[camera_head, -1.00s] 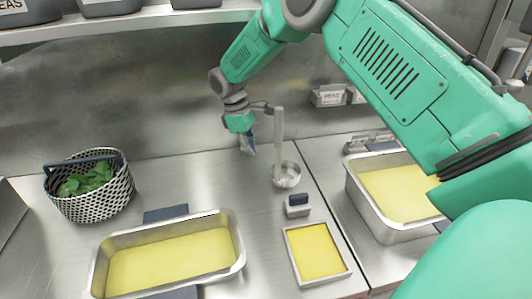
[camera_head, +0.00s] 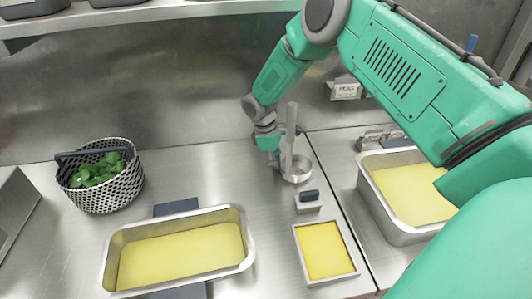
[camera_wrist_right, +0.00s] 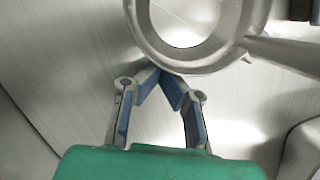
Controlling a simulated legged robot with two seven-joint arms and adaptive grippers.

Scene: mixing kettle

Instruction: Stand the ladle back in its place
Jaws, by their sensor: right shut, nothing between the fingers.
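The ladle is grey metal. Its handle (camera_head: 290,135) stands upright, rising from a round metal cup (camera_head: 299,172) on the counter. I cannot tell whether the cup is the ladle's own bowl or a holder. My right gripper (camera_head: 275,160) is just left of the handle, pointing down at the counter. In the right wrist view, its blue-padded fingers (camera_wrist_right: 159,76) come together at the tips with nothing between them. The cup's ring (camera_wrist_right: 190,62) shows just beyond the tips, with the handle (camera_wrist_right: 285,53) running off to the right. The left gripper is out of view.
A large tray with yellow contents (camera_head: 247,255), a small yellow-filled tray (camera_head: 353,272) and a small metal block with a dark top (camera_head: 308,200) are in front. A deep yellow-filled pan (camera_head: 372,208) stands right.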

